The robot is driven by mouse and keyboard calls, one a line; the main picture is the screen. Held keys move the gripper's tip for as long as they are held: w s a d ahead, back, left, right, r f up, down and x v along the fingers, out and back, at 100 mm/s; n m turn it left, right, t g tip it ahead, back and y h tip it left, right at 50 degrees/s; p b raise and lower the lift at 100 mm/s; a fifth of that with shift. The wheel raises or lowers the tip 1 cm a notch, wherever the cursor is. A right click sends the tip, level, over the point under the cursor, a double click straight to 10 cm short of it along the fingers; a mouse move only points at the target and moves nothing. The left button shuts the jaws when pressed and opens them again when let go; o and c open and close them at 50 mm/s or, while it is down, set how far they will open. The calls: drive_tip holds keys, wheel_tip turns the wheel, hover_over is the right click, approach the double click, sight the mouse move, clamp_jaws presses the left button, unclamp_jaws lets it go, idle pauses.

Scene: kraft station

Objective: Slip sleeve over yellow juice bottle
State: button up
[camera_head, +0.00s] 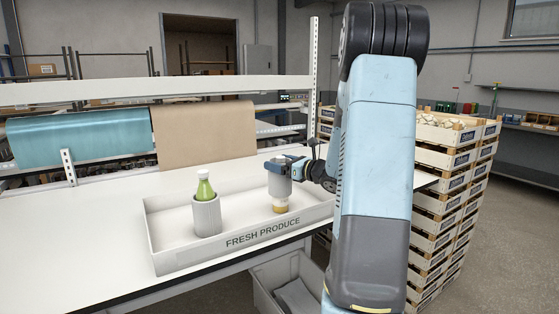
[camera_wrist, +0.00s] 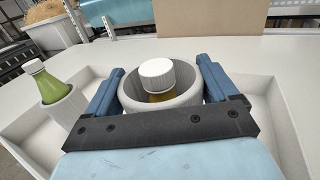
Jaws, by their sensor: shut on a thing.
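The grey sleeve (camera_head: 279,186) is around the yellow juice bottle (camera_head: 280,209), whose yellow base shows below the sleeve's lower edge in the head view. In the wrist view the bottle's white cap (camera_wrist: 156,74) and some yellow show inside the sleeve's round rim (camera_wrist: 128,93). The sleeve stands above the tray floor and looks about upright. My gripper (camera_head: 288,162) is shut on the sleeve near its top, with blue fingers on both sides of it in the wrist view. The bottle's middle is hidden by the sleeve.
A white tray (camera_head: 165,257) marked "FRESH PRODUCE" holds both bottles. A green bottle (camera_head: 205,189) stands in another grey sleeve (camera_head: 207,216) at the tray's left. Between them the tray floor is clear. Brown paper (camera_head: 203,132) and a blue roll (camera_head: 80,137) are behind; stacked crates (camera_head: 446,180) stand right.

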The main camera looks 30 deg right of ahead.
drive_tip(key=shift+f, duration=1.95)
drive_tip(key=o, duration=0.4)
drive_tip(key=shift+o, duration=0.2)
drive_tip(key=shift+s+d, duration=0.1)
drive_tip(key=v, duration=1.3)
drive_tip(key=shift+s+d, duration=0.15)
drive_tip(key=shift+s, duration=0.15)
